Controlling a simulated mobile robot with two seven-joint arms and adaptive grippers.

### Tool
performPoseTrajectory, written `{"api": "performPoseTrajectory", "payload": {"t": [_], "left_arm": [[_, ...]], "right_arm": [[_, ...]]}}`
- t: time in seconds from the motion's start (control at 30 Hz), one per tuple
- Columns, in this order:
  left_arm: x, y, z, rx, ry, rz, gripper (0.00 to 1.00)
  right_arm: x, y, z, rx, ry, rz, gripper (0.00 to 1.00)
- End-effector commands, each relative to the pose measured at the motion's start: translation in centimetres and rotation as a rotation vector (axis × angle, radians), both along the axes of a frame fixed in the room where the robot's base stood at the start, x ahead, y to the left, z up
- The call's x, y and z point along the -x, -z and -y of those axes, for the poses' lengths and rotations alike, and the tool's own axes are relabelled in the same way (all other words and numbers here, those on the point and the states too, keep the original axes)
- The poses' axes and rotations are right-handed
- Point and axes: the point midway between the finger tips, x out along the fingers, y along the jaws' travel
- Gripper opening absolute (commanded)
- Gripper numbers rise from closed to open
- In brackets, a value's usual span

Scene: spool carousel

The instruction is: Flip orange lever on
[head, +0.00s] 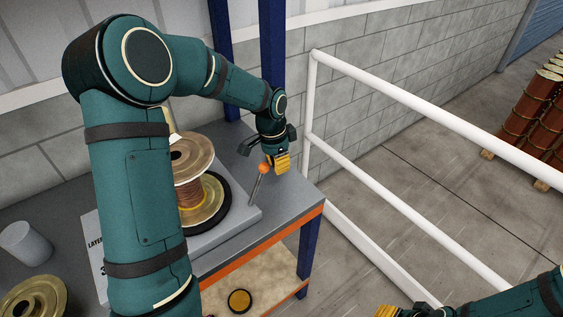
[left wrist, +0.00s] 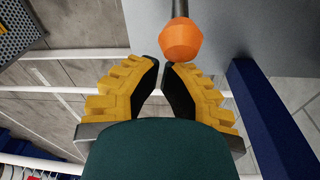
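The orange lever (head: 264,168) has a round orange knob on a grey rod, standing slightly tilted at the right edge of the grey carousel base. My left gripper (head: 281,164), with yellow fingers, is right beside the knob, on its right. In the left wrist view the orange knob (left wrist: 181,40) sits just beyond the fingertips of my left gripper (left wrist: 160,64). Those fingertips are nearly together with nothing between them. Whether a finger touches the knob is unclear. My right gripper (head: 386,312) is at the bottom edge, mostly cut off.
A copper wire spool (head: 190,190) stands on the grey base, partly behind my left arm. A grey cylinder (head: 25,243) and a brass spool (head: 35,300) are at left. A white railing (head: 420,102) runs right of the bench. A blue post (head: 272,50) rises behind my left gripper.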

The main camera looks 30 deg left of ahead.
Motion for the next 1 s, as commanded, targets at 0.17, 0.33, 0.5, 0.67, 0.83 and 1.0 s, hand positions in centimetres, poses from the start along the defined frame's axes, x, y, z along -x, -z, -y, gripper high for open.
{"api": "performPoseTrajectory", "payload": {"t": [0.17, 0.33, 0.5, 0.67, 0.83, 1.0], "left_arm": [[0.0, 0.0, 0.0, 0.000, -0.001, 0.000, 0.00], [0.1, -0.1, -0.1, 0.006, -0.003, 0.015, 0.00], [0.4, -0.4, -0.2, 0.021, -0.001, 0.048, 0.00], [0.5, -0.6, -0.3, 0.029, -0.002, 0.071, 0.00], [0.9, -0.8, -0.4, 0.042, -0.004, 0.101, 0.00], [1.5, -1.2, -0.8, 0.067, -0.006, 0.167, 0.00]], "right_arm": [[0.0, 0.0, 0.0, 0.000, 0.000, 0.000, 0.47], [0.0, 0.2, 0.0, 0.000, 0.000, 0.000, 0.47], [0.0, 0.7, 0.0, 0.001, 0.000, 0.000, 0.47], [0.0, 0.9, 0.0, 0.002, 0.000, 0.000, 0.47], [0.0, 1.3, -0.1, 0.002, 0.000, 0.000, 0.47], [0.0, 2.3, -0.1, 0.004, 0.001, -0.001, 0.47]]}}
